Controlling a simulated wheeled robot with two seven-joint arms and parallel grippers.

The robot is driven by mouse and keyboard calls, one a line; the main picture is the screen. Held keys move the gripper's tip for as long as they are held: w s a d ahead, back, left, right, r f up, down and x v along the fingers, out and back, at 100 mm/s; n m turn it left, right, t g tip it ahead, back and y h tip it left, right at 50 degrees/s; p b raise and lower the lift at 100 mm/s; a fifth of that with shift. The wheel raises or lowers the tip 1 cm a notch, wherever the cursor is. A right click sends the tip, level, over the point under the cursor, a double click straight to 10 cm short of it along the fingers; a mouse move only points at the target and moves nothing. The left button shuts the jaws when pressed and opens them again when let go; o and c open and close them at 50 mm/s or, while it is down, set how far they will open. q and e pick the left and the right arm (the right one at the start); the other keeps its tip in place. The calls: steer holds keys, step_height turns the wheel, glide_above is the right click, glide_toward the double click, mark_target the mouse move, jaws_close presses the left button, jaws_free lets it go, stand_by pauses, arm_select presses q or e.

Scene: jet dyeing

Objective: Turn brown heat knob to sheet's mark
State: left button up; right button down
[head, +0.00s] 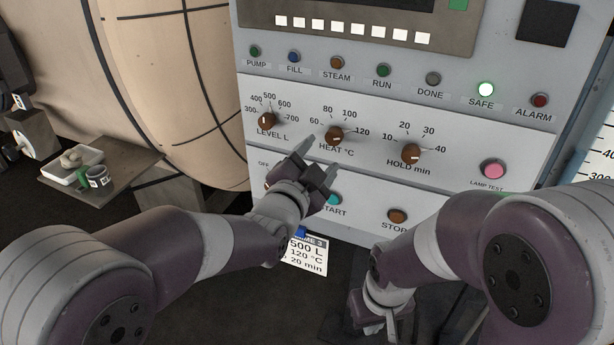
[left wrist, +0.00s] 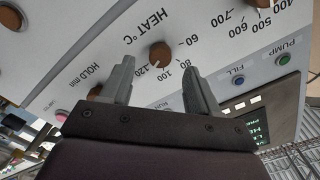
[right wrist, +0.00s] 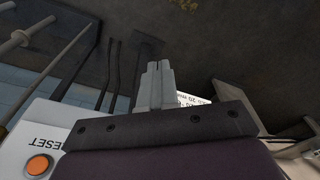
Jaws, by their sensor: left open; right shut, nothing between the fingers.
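The brown heat knob (head: 334,134) is on the panel's middle row, with marks from 60 to 120 around it. It also shows in the left wrist view (left wrist: 160,55); I cannot read its exact pointer setting. The sheet (head: 305,258) below the panel reads 500 L, 120 °C and 20 min, partly hidden by my left arm. My left gripper (head: 318,158) is open just below and left of the heat knob; its fingers appear to either side of the knob in the wrist view, with no clear contact. My right gripper (right wrist: 158,68) is shut and empty, low before the panel.
The level knob (head: 267,120) and hold knob (head: 411,153) flank the heat knob. START (head: 333,200) and STOP (head: 397,216) buttons sit below. The SAFE lamp (head: 486,90) is lit. A small shelf (head: 75,195) holds a tray and cup at left.

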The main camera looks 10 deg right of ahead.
arm_select(q)
steer(key=v, duration=0.6)
steer(key=shift+a, duration=0.1)
